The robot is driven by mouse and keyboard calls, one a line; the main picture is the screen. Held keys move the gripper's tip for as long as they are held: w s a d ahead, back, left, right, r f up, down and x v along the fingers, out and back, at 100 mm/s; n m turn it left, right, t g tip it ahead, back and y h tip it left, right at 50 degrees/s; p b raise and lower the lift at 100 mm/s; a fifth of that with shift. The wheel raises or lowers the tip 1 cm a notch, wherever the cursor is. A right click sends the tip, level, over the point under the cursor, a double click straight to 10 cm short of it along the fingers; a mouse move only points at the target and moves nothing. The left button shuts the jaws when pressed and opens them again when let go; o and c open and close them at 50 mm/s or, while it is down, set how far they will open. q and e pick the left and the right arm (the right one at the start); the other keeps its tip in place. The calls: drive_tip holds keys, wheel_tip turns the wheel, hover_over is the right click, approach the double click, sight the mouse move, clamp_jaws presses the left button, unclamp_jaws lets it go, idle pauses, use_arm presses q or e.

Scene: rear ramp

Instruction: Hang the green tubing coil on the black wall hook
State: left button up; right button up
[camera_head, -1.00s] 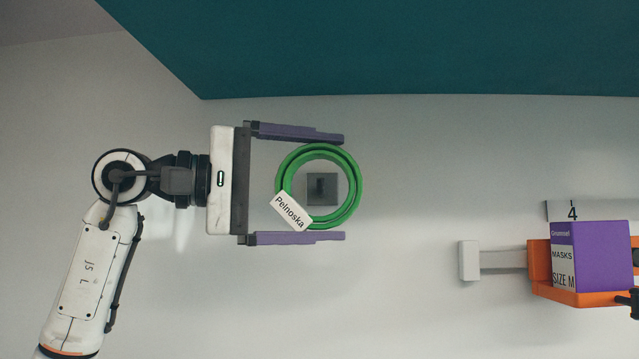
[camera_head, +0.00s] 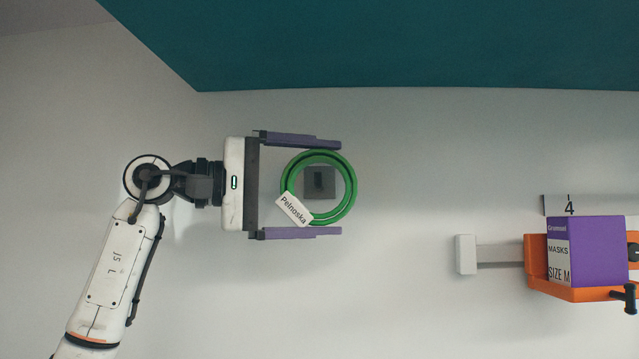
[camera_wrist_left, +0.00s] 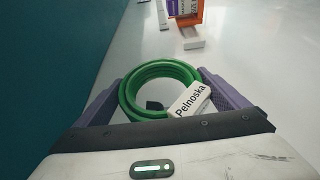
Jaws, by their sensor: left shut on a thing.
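The green tubing coil (camera_head: 348,203) carries a white tag reading "Pelnoska" (camera_head: 293,210). My left gripper (camera_head: 340,188) is shut on the coil, with one purple finger above it and one below it. The black wall hook (camera_head: 319,182), on a dark square plate, shows through the coil's opening in the head view. In the left wrist view the coil (camera_wrist_left: 127,97) sits between the fingers, and the dark hook (camera_wrist_left: 153,106) shows inside the ring. I cannot tell whether the coil touches the hook. My right gripper is not in view.
An orange holder (camera_head: 535,262) with a purple box of masks (camera_head: 600,250) is on the wall at the right, under a sign marked 4 (camera_head: 570,206). A pale wall bracket (camera_head: 466,254) stands left of it. The wall between is clear.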

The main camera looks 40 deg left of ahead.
sight(322, 187)
use_arm(q)
drive_tip(key=shift+w+a, duration=0.3)
drive_tip(key=shift+w, duration=0.2)
drive_tip(key=shift+w+a, duration=0.25)
drive_tip(key=shift+w, duration=0.2)
drive_tip(key=shift+w+a+p, duration=0.35)
drive_tip(key=shift+w+p, duration=0.05)
drive_tip(key=shift+w, duration=0.15)
drive_tip(key=shift+w+a+p, duration=0.3)
drive_tip(key=shift+w+p, duration=0.05)
drive_tip(key=shift+w, duration=0.15)
drive_tip(key=shift+w+a+f+b, duration=0.1)
drive_tip(key=shift+w+f+b, duration=0.1)
drive_tip(key=shift+f+b, duration=0.6)
drive_tip(key=shift+o, duration=0.2)
drive_tip(key=shift+f, duration=0.45)
